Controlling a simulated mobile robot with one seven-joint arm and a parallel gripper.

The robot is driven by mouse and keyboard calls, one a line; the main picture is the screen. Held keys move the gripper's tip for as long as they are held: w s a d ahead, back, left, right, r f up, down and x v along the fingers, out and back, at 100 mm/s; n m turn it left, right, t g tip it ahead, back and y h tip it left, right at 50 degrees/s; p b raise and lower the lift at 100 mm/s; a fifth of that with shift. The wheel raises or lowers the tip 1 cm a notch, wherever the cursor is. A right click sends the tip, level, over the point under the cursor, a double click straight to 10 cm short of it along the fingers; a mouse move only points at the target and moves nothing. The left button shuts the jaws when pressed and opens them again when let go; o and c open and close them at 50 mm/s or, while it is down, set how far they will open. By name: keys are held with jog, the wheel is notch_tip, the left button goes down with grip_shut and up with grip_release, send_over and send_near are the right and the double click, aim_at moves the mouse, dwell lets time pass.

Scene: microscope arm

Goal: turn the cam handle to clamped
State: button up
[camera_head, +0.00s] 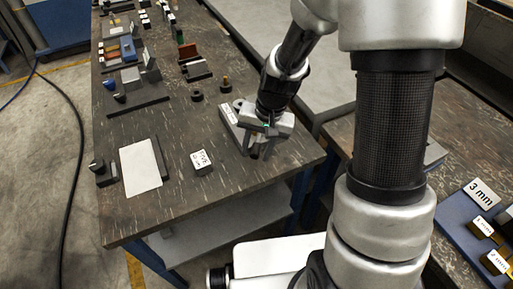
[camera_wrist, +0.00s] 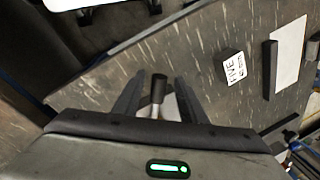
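The clamp fixture (camera_head: 232,118) is a grey block with a small white label, near the right edge of the workbench. My gripper (camera_head: 259,150) points down over its front part and hides much of it. In the wrist view my gripper (camera_wrist: 157,80) has its two dark fingers apart. A dark, round-ended handle (camera_wrist: 158,90) on a light metal stem, apparently the cam handle, stands between them. A gap shows on both sides of the handle. The lower stem and the cam are hidden behind the gripper body, so I cannot tell the cam's exact position.
A block marked FIVE (camera_head: 202,164) and a white plate (camera_head: 143,166) lie left of the fixture. Small dark round parts (camera_head: 197,96) and several blocks stand further back. The bench front is mostly clear. A blue tray (camera_head: 465,222) sits at right.

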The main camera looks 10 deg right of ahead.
jog(key=s+d+r+p, duration=0.1)
jog(key=d+r+p, duration=0.1)
jog(key=r, duration=1.5)
jog(key=shift+d+p, duration=0.4)
jog(key=shift+d, duration=0.25)
jog(key=s+d+r+n+t+h+p, duration=0.1)
jog(key=s+d+r+t+p, duration=0.1)
jog(key=s+r+p, duration=0.2)
jog(key=s+d+r+n+t+h+p, duration=0.1)
jog(key=s+r+p, duration=0.4)
jog(key=s+r, duration=0.5)
notch_tip(320, 180, up, 6)
jog(key=shift+s+d+r+n+t+p, duration=0.15)
jog(key=shift+d+n+t+p, duration=0.15)
jog(key=shift+d+n+t, duration=0.55)
jog(key=shift+a+m, duration=0.1)
jog(key=shift+m, duration=0.15)
